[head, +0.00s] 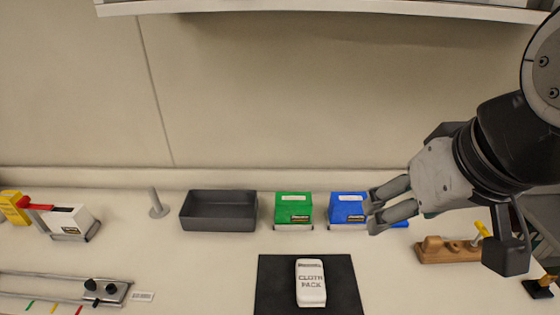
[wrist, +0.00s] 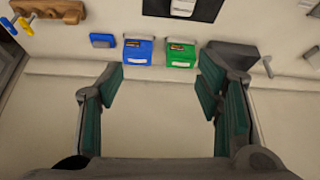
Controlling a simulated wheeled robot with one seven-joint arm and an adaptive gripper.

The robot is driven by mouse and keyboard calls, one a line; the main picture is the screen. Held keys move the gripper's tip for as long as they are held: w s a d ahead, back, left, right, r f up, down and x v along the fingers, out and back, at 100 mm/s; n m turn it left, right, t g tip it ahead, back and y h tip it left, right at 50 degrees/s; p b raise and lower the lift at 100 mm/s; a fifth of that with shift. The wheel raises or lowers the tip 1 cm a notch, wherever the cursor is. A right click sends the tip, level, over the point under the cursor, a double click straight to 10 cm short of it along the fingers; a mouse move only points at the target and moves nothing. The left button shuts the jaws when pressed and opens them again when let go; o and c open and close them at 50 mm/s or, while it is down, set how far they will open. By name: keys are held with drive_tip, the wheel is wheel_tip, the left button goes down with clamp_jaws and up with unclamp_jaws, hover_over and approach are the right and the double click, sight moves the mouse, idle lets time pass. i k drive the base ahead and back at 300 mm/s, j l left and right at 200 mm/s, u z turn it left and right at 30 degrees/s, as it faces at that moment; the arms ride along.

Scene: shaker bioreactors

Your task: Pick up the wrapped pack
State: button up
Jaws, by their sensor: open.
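The wrapped pack (head: 311,284), a white bundle marked "CLOTH PACK", lies on a black mat (head: 272,284) at the front middle of the bench in the head view. In the wrist view only part of the pack (wrist: 183,6) shows at the top edge, on the dark mat (wrist: 208,10). My gripper (head: 372,208) is open and empty, above the bench to the right of and behind the pack. Its two fingers also show wide apart in the wrist view (wrist: 165,95).
A green box (head: 293,212) and a blue box (head: 346,212) stand behind the mat. A dark grey tray (head: 219,222) is to their left. A wooden block (head: 447,251) holding tools is at right. A rail with knobs (head: 105,291) lies at left. A shelf edge (head: 330,8) hangs above.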

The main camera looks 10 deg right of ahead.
sight(310, 292)
drive_tip(key=k+j+z, duration=0.15)
drive_tip(key=j, duration=0.3)
drive_tip(key=j+z, duration=0.1)
drive_tip(key=j, duration=0.4)
drive_tip(key=k+j+z, duration=0.15)
drive_tip(key=j, duration=0.3)
drive_tip(key=k+j+z, duration=0.1)
drive_tip(key=j, duration=0.35)
drive_tip(key=k+j+z, duration=0.15)
drive_tip(key=j, duration=0.25)
drive_tip(key=k+j+z, duration=0.1)
drive_tip(key=k+j, duration=0.15)
drive_tip(key=j, duration=0.15)
drive_tip(key=k+j+z, duration=0.15)
drive_tip(key=j, duration=0.25)
drive_tip(key=k, duration=0.05)
